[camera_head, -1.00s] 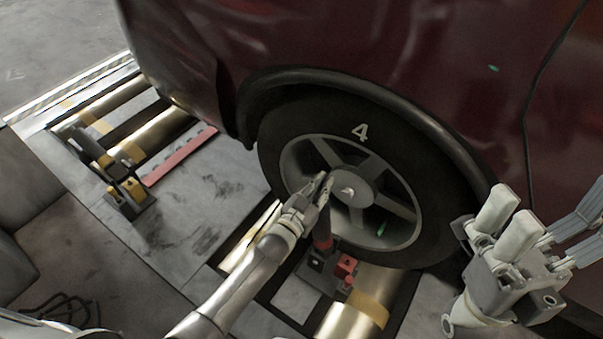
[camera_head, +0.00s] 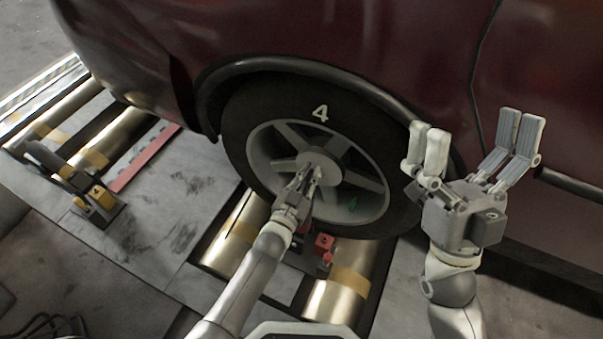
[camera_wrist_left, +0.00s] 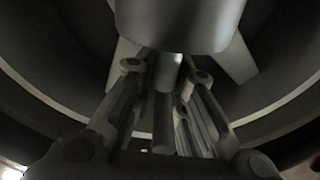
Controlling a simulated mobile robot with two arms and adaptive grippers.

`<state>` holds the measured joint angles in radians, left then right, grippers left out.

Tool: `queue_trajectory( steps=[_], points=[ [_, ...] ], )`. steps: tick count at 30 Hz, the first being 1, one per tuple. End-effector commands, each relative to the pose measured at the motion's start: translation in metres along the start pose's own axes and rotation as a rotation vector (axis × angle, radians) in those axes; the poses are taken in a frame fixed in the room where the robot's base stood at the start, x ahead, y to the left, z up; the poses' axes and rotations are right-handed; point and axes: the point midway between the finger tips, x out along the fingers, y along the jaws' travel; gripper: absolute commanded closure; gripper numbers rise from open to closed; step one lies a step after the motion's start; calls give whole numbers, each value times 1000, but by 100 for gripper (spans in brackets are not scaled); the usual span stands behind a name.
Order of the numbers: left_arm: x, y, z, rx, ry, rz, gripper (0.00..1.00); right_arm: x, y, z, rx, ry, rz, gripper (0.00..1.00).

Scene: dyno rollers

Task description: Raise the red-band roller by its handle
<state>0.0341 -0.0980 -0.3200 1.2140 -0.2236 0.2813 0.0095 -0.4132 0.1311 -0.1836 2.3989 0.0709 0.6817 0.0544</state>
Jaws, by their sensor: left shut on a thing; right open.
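My left gripper (camera_head: 309,180) is in front of the wheel hub, shut on a slim upright handle. In the left wrist view, a grey rod (camera_wrist_left: 165,105) stands between its fingers, below the hub. The handle's lower part is mostly hidden behind the gripper; a little red shows at its base (camera_head: 304,228). A red block (camera_head: 324,242) sits beside it on the mount. The brass roller pair (camera_head: 335,295) lies under the tyre, and its visible band (camera_head: 349,281) looks yellow-orange; I cannot make out a red band. My right gripper (camera_head: 474,140) is open and empty, in front of the car body.
The wheel marked 4 (camera_head: 257,186) stands above the rollers, under the dark red car body (camera_head: 330,45). Another brass roller set (camera_head: 110,140) with a yellow-black lever mount (camera_head: 90,195) and a red strip (camera_head: 145,158) lies at left. Grey floor plate between them is clear.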

Motion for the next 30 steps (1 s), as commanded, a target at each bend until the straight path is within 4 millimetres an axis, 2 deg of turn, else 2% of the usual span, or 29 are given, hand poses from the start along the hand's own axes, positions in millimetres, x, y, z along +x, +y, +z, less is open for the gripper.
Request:
queue_trajectory(
  steps=[1,5,6,17,22,30],
  points=[
    [-3,4,6,0,-13,6,86,0,0,0,0,0,0,1],
    [-3,4,5,-1,-11,7,70,0,0,0,0,1,0,1],
    [-2,4,5,-1,-10,6,68,0,0,0,0,1,0,1],
    [-5,2,2,-1,-5,3,68,0,0,0,0,1,0,1],
    [-25,2,2,-1,-4,4,68,0,0,0,0,1,0,1],
    [-80,2,1,-2,-6,6,68,0,0,0,0,1,0,1]
  ],
)
